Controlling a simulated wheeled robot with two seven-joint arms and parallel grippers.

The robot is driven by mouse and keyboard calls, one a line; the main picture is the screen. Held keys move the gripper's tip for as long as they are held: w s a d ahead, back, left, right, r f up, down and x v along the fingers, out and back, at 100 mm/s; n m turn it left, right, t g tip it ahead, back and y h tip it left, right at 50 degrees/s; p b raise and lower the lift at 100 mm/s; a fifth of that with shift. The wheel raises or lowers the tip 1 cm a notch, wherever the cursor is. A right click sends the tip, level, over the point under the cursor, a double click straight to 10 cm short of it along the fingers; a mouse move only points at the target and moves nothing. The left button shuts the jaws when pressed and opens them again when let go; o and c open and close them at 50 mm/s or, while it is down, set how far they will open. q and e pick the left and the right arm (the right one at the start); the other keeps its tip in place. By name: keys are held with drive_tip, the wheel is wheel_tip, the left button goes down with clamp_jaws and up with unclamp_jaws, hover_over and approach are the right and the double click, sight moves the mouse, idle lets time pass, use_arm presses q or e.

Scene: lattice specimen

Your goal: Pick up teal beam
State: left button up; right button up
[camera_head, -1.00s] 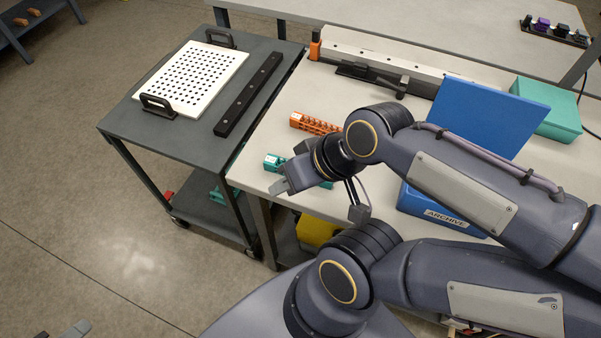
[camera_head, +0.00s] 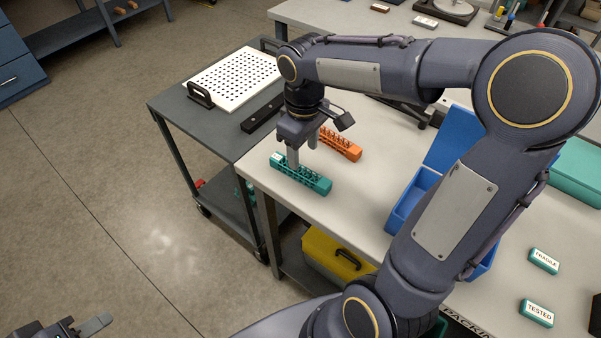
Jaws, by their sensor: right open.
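The teal lattice beam (camera_head: 314,184) lies on the light worktable near its left edge, with a white label at its far-left end. My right gripper (camera_head: 301,150) points down at the beam from above with its fingers apart. One finger overlaps the beam's back side in the picture; I cannot tell whether it touches. Nothing is held between the fingers. My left gripper (camera_head: 92,326) is at the bottom left over the floor, far from the beam. It is partly cut off by the frame edge, and its opening is unclear.
An orange lattice beam (camera_head: 342,146) lies just behind the teal one. A dark cart (camera_head: 180,107) with a perforated white plate (camera_head: 235,78) stands at left. A blue open box (camera_head: 402,205) is at right. Labelled teal blocks (camera_head: 544,261) lie front right.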

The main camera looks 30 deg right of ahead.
sight(302, 170)
drive_tip(key=f, duration=0.7)
drive_tip(key=shift+w+f, duration=0.35)
drive_tip(key=c, duration=1.1)
